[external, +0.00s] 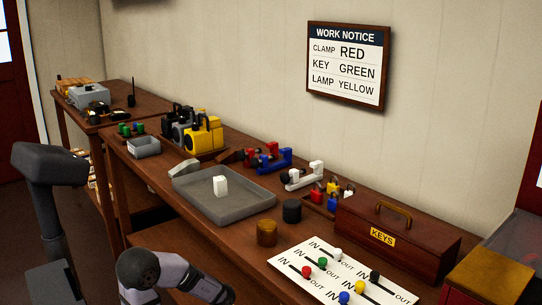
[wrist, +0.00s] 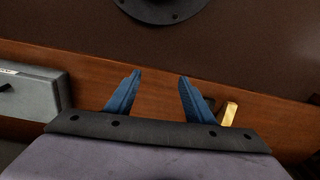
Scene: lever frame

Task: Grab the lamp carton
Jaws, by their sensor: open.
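A small white upright box (external: 220,186), which may be the lamp carton, stands in the shallow grey tray (external: 262,201) on the bench. No label can be read on it. Three lanterns, including a yellow one (external: 204,136), stand in a row behind the tray. My gripper (wrist: 160,76) shows in the wrist view with its two blue fingers apart and nothing between them. The white box is not visible in the wrist view. In the external view my arm is at the lower left, and its fingers cannot be made out.
A wall notice (external: 347,66) reads CLAMP RED, KEY GREEN, LAMP YELLOW. Coloured clamps (external: 286,160), padlocks (external: 331,191), a KEYS box (external: 397,237) and a lever panel (external: 340,272) fill the bench's right side. A grey bin (external: 144,147) is farther left.

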